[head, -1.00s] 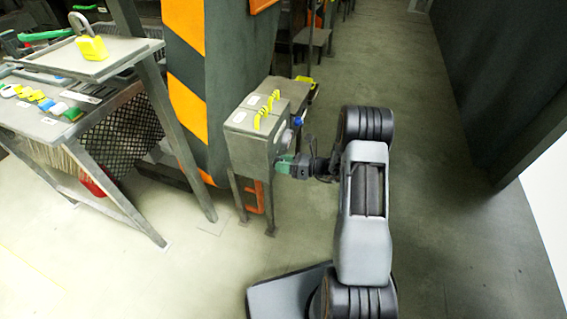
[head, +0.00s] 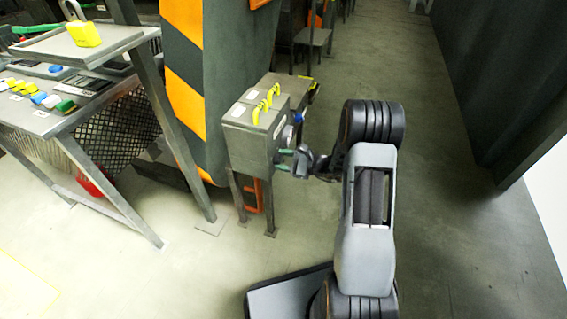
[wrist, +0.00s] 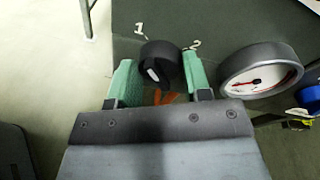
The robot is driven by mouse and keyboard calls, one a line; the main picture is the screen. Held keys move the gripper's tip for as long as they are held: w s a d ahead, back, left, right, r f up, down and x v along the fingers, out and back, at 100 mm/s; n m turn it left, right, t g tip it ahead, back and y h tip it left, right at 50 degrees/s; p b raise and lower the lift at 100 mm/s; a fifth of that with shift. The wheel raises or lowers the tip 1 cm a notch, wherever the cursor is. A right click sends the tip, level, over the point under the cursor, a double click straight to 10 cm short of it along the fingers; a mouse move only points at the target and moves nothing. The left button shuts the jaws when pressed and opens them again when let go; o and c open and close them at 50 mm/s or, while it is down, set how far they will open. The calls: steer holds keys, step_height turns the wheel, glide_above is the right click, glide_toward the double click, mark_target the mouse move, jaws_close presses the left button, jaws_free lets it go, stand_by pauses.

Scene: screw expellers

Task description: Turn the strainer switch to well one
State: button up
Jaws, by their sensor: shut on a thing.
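The strainer switch (wrist: 160,56) is a black round knob with a white mark on its front face, on a dark grey box (head: 245,145). A white "1" is printed above it to the left and a "2" above it to the right. The white mark faces the wrist camera; which number it points to I cannot tell. My gripper (wrist: 158,74) has one green finger on each side of the knob and is shut on it. In the head view my gripper (head: 284,162) is at the right face of the box, and the knob is hidden there.
A round white gauge (wrist: 262,72) with a red needle sits right of the switch, close to the right finger. A blue knob (wrist: 309,97) is beyond it. Yellow handles (head: 266,103) top the box. A workbench (head: 45,118) stands left; the floor at right is clear.

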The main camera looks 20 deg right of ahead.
steer(key=shift+n+b, duration=0.35)
steer(key=shift+n, duration=0.25)
steer(key=o, duration=0.9)
steer(key=p+v, duration=0.4)
steer(key=v, duration=0.9)
steer(key=shift+s+d+r, duration=0.1)
steer(key=shift+s+d, duration=0.15)
steer(key=shift+s, duration=0.1)
